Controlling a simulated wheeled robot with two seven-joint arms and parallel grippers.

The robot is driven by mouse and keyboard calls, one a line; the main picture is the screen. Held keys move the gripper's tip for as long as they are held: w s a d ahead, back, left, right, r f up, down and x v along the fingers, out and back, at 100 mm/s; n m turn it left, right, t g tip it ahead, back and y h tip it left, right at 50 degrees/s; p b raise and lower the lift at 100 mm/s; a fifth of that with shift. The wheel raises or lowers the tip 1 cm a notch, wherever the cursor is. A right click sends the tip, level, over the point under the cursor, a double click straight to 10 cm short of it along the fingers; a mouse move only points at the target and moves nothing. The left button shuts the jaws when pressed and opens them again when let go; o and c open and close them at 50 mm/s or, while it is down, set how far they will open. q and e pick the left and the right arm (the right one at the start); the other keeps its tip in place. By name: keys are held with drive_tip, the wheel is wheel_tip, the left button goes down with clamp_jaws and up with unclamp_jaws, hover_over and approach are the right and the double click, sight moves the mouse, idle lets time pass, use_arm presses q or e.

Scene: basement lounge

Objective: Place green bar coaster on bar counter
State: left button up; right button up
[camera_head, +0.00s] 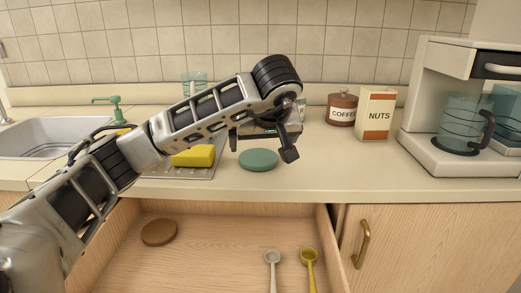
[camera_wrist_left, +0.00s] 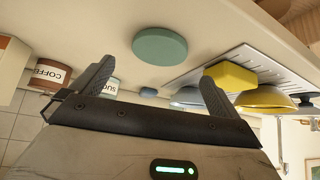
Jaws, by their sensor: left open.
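The green coaster (camera_head: 258,159) is a round, flat disc lying on the pale bar counter (camera_head: 330,178), a little back from its front edge. It also shows in the left wrist view (camera_wrist_left: 160,46), beyond the fingertips. My left gripper (camera_head: 264,146) is above and just behind the coaster in the head view. Its fingers are spread apart with nothing between them, and they look clear of the coaster. In the left wrist view the open gripper (camera_wrist_left: 155,82) has a finger on each side. My right gripper is not in view.
A yellow sponge (camera_head: 194,156) lies on a drying rack left of the coaster. A coffee jar (camera_head: 341,110), a nuts box (camera_head: 375,114) and a coffee maker (camera_head: 424,150) stand right. Below, an open drawer (camera_head: 210,240) holds a brown disc (camera_head: 159,232) and two spoons.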

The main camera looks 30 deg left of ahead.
use_arm(q)
drive_tip(key=p+v, duration=0.1)
drive_tip(key=v, duration=0.4)
drive_tip(key=shift+s+d+r, duration=0.1)
drive_tip(key=shift+r, duration=0.1)
idle(0.3)
